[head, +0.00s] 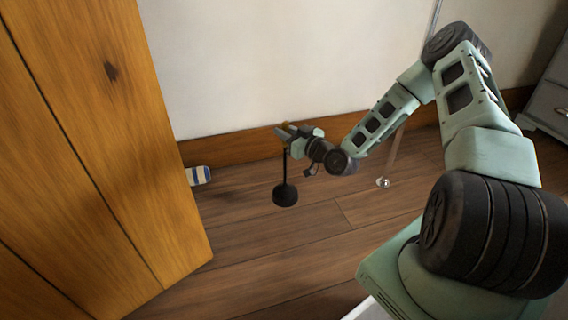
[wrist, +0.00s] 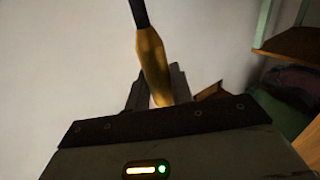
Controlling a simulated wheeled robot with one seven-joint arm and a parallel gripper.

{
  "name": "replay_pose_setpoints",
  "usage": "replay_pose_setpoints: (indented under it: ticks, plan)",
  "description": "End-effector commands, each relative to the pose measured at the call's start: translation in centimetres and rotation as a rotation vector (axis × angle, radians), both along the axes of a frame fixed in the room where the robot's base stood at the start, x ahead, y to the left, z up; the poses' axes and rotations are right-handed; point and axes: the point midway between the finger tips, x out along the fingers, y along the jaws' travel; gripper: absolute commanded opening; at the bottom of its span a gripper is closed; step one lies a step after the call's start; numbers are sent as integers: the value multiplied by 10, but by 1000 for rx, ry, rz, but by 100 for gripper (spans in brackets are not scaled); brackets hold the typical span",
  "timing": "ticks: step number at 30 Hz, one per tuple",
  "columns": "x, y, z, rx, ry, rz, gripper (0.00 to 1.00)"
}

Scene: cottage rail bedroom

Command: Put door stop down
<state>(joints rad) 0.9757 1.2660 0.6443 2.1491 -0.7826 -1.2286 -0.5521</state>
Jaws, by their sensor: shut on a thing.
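The door stop looks like a thin black rod with a round black base (head: 285,194) and a yellow-brown grip at its upper end. My gripper (head: 287,132) is shut on that grip, and the rod hangs nearly upright below it in the head view. In the wrist view the yellow grip (wrist: 152,62) sits between my fingers, with part of the black rod beyond it. The base appears low over the wooden floor; I cannot tell whether it touches.
A brown skirting board (head: 230,146) runs along the white wall. A small shiny knob (head: 383,183) is to the right. Floor (head: 290,245) in front is clear.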

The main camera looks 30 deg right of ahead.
Motion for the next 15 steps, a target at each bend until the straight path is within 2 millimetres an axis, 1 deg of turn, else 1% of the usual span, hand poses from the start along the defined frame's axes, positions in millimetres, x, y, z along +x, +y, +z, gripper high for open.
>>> replay_pose_setpoints:
  ticks: [1,6,9,13,15]
  plan:
    - [1,0,-9,2,-7,-1,0]
    - [1,0,-38,1,-6,-1,0]
    - [1,1,-46,1,-7,0,0]
    - [1,1,-51,1,-8,0,0]
    - [1,1,-58,1,-8,0,0]
